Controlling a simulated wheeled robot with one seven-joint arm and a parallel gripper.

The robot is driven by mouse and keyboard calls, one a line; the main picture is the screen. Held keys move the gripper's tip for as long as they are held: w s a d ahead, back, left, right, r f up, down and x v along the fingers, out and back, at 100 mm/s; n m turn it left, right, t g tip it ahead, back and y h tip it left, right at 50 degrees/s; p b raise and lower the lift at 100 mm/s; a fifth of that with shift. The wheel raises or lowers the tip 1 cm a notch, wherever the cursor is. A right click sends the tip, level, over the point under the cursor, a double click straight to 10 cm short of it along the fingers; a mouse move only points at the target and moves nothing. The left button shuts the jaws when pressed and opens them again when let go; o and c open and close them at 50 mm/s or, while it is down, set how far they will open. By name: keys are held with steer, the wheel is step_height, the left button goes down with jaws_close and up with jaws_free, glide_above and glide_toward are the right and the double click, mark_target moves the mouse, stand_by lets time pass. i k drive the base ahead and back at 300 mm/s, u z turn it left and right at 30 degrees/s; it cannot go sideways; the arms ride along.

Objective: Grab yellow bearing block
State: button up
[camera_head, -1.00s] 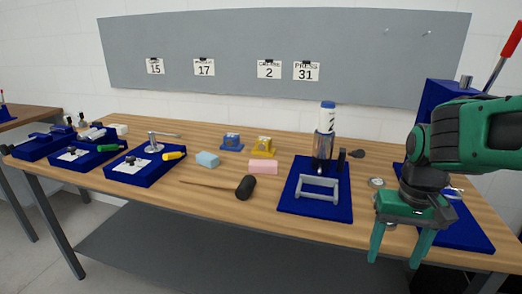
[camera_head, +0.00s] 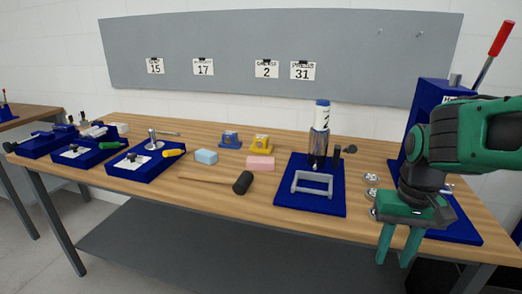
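The yellow bearing block (camera_head: 262,144) stands on the wooden table behind the pink foam block, near the middle of the view. A blue bearing block (camera_head: 230,139) of like shape stands just left of it. My gripper (camera_head: 393,261) is at the right, pointing down in front of the table's front edge, far from the yellow block. Its two green fingers are apart with a narrow gap and nothing shows between them.
A pink block (camera_head: 260,163), a light blue block (camera_head: 206,157) and a black-headed mallet (camera_head: 243,182) lie near the yellow block. A blue mat (camera_head: 332,205) with a grey frame and an upright cylinder stands between it and my gripper. A blue press (camera_head: 427,112) stands at right.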

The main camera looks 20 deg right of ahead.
mark_target(261, 142)
steer(key=k, duration=0.9)
steer(key=u, duration=0.85)
steer(key=i, duration=1.8)
steer(key=z, duration=1.6)
